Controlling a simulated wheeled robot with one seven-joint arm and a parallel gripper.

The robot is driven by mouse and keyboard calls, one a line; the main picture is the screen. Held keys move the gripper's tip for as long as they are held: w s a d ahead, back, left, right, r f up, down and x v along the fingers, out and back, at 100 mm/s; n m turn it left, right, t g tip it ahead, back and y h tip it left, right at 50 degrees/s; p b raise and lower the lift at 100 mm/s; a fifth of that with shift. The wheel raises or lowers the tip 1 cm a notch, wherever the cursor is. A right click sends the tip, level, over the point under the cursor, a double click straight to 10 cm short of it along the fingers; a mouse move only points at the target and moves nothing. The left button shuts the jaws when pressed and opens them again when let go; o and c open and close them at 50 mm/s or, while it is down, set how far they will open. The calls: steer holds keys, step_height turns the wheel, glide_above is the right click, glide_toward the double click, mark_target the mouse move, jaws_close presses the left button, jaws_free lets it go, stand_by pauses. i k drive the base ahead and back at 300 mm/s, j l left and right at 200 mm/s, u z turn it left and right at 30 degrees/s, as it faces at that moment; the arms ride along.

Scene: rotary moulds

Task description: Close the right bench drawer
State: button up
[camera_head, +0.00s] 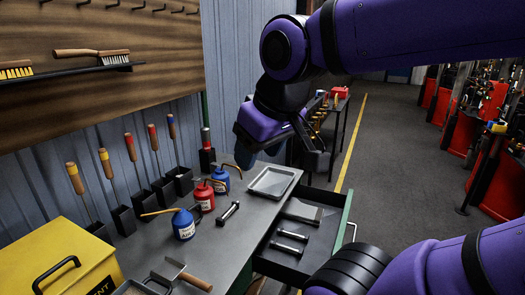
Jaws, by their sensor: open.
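The right bench drawer (318,236) stands pulled out from the bench's right side. It is dark inside with a green front, and a pale handle (351,231) shows on its outer side. A flat-bladed tool (305,213) and two dark rods with bright ends (288,241) lie in it. My arm partly hides its near corner. My gripper (280,155) is open and looks empty. It appears beyond the drawer in the picture, over the bench's far end, apart from the handle.
The grey bench top (236,238) holds a metal tray (271,181), several oil cans, a dark rod (229,212), a trowel (181,275) and a yellow box (65,255). Open floor (395,170) lies to the right; red machines (490,160) stand beyond.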

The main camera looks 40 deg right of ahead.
mark_target(284, 267)
steer(key=k+z, duration=0.2)
steer(key=z, duration=0.2)
steer(key=k+l+z, duration=0.2)
steer(key=z, duration=0.25)
steer(key=k+l+z, duration=0.15)
steer(key=z, duration=0.25)
